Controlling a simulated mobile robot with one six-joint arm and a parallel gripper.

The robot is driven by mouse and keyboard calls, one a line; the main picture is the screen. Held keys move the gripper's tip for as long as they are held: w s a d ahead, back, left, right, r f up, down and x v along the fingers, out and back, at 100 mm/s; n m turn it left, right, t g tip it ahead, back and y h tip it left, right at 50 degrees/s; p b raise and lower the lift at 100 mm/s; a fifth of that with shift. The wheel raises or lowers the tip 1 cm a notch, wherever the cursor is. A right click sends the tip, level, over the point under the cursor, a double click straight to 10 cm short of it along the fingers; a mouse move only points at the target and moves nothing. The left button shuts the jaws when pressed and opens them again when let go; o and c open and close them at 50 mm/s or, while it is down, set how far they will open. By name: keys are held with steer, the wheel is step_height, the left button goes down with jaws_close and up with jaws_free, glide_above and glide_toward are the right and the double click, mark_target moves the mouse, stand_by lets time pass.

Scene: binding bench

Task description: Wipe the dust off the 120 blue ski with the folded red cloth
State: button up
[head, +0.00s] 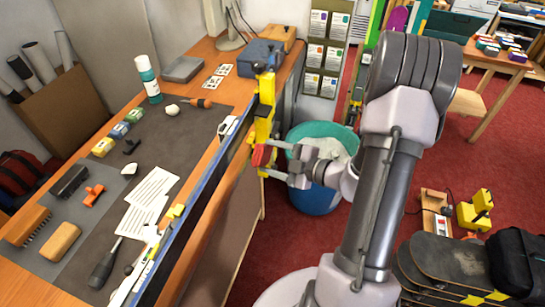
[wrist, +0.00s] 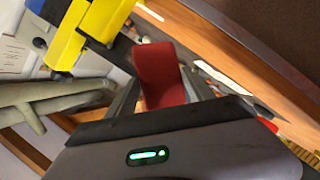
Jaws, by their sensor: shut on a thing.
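The folded red cloth (head: 263,155) is held in my gripper (head: 277,158) beside the yellow vise (head: 264,112) at the bench's far right edge. In the wrist view the cloth (wrist: 160,75) stands between my two fingers, which are shut on it. A long, narrow blue ski (head: 192,207) runs along the bench's right edge, seen nearly edge-on. I cannot read a number on it or make out dust. I cannot tell whether the cloth touches the ski.
A blue toolbox (head: 260,57) stands at the back. A teal-rimmed bin (head: 315,200) stands on the floor behind my gripper.

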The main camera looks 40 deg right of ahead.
steer(key=shift+w+a, duration=0.5)
steer(key=shift+w, duration=0.25)
steer(key=w+a+b, duration=0.1)
steer(key=w+a, duration=0.1)
steer(key=w, duration=0.1)
steer(key=shift+a+r+b, duration=0.1)
steer(key=shift+a+b, duration=0.2)
steer(key=shift+b, duration=0.05)
steer(key=shift+w+a+p, duration=0.4)
steer(key=shift+w+a, duration=0.15)
steer(key=shift+w, duration=0.25)
